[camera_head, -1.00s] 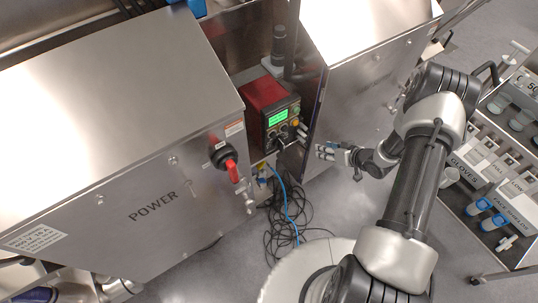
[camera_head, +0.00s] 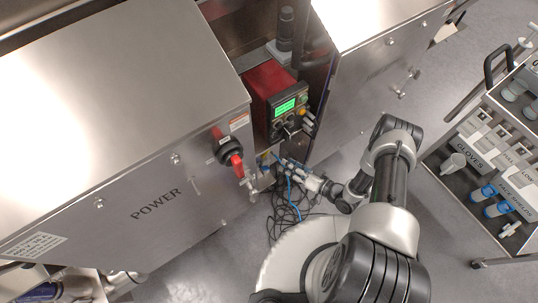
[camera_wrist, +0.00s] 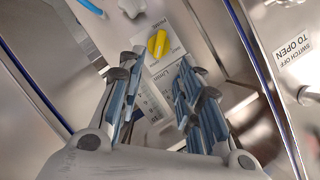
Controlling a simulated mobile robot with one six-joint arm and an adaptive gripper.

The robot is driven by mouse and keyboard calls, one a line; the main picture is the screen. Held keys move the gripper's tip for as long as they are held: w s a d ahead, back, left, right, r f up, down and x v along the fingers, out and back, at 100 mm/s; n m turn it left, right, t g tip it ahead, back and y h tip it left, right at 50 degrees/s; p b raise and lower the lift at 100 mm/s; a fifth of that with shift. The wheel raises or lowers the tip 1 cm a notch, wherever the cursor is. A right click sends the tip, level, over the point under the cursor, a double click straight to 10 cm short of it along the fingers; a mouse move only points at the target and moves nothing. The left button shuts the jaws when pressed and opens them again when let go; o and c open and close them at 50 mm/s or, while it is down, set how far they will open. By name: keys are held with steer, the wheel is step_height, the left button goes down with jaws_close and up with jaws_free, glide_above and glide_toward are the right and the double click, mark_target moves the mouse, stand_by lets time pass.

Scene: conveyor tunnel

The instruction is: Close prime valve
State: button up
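A yellow valve knob (camera_wrist: 158,43) sits on a white plate with lettering that seems to read "PRIME", upper middle of the wrist view. My gripper (camera_wrist: 157,80) is open, its two blue-grey padded fingers spread on either side below the knob. Nothing shows between the fingers except the panel and a printed label behind them. The knob is ahead of the fingertips and apart from them. In the head view my gripper (camera_head: 284,166) is low in the gap between the steel cabinets, below the red control box (camera_head: 270,85). The knob is hard to make out there.
A steel cabinet marked POWER (camera_head: 110,170) with a red-handled switch (camera_head: 235,163) stands left of the gap. Another steel cabinet (camera_head: 375,80) stands right. Loose cables (camera_head: 285,215) lie on the floor below. A supply cart (camera_head: 490,170) stands far right.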

mark_target(267, 153)
steer(key=b+x, duration=0.2)
steer(key=x, duration=0.9)
steer(key=shift+b, duration=0.3)
steer(key=shift+c, duration=0.5)
jaws_close()
